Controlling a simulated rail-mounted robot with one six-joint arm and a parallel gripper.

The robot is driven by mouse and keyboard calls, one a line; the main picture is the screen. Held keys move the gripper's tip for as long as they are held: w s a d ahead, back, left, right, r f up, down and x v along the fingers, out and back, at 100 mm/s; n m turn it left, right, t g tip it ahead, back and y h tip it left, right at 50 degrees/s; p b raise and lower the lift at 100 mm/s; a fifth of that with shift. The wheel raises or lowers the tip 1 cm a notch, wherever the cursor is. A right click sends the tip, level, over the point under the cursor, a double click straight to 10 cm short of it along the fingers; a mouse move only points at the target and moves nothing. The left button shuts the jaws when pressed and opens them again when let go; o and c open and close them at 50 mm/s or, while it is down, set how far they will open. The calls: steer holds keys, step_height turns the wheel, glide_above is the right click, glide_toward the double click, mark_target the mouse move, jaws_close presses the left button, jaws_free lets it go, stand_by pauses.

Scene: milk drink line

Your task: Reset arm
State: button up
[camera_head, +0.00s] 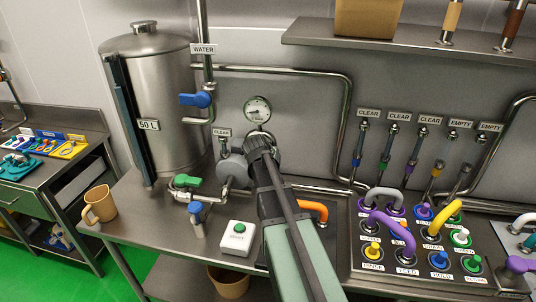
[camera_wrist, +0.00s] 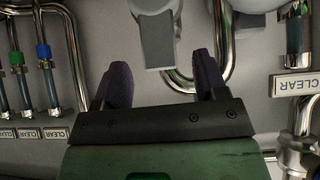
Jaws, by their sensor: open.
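My gripper is open, with its two dark purple fingers (camera_wrist: 162,66) spread apart in the wrist view. Nothing is held between them. A grey lever-like part (camera_wrist: 157,40) shows beyond and between the fingertips; I cannot tell how far off it is. In the head view my green and black arm reaches from the bottom middle up to the wall below the pressure gauge (camera_head: 257,110). Its far end hides the fingertips there. A grey round fitting (camera_head: 232,170) sits just left of the arm's end.
A steel tank (camera_head: 165,95) with green-handled (camera_head: 187,181) and blue-handled valves (camera_head: 195,207) stands left. A tan mug (camera_head: 99,204) and a white button box (camera_head: 238,238) are on the bench. Pipes (camera_head: 345,120), an overhead shelf (camera_head: 410,48) and a panel with coloured hoses (camera_head: 400,235) lie right.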

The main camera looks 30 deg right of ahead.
steer(key=p+v, duration=0.2)
steer(key=v, duration=0.3)
steer(key=shift+s+a+r+p, duration=0.2)
steer(key=shift+r+p, duration=0.05)
steer(key=shift+p, duration=0.05)
steer(key=s+a+f+n+g+y+b, duration=0.2)
steer(key=s+a+f+n+g+y, duration=0.1)
steer(key=s+a, duration=0.6)
steer(key=s+a+f+n+g+y+b, duration=0.3)
steer(key=s+a+f+n, duration=0.3)
steer(key=a, duration=1)
steer(key=s+f, duration=0.1)
steer(key=s, duration=0.1)
steer(key=shift+s+a+f+b, duration=0.25)
steer(key=shift+s+f+b, duration=0.05)
steer(key=shift+s, duration=0.1)
